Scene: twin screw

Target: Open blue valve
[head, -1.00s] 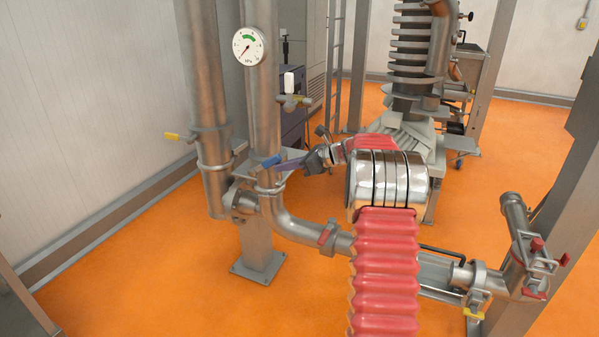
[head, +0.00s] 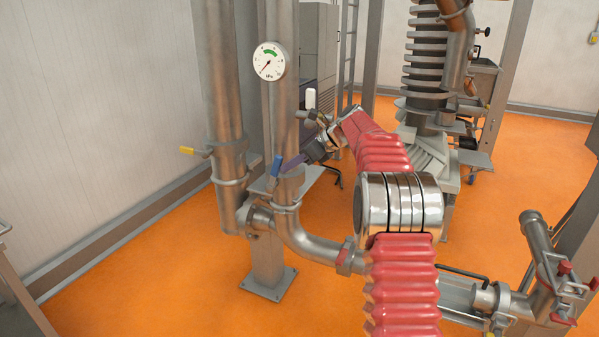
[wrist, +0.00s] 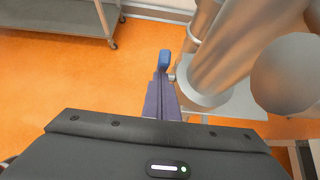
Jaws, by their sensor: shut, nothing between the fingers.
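The blue valve handle (head: 276,166) is on the lower part of the second vertical steel pipe, just above the bend, and points steeply up and down. In the wrist view the blue handle (wrist: 165,59) shows just beyond the fingertips. My gripper (head: 281,168) has purple fingers, shut with nothing between them. Its tips are right beside the handle; I cannot tell whether they touch it. In the wrist view my gripper (wrist: 160,78) points at the handle, left of the pipe. The valve stem is mostly hidden.
A pressure gauge (head: 269,61) sits on the same pipe above. A yellow-handled valve (head: 195,152) is on the pipe to the left. Orange floor (head: 150,270) is open at the lower left.

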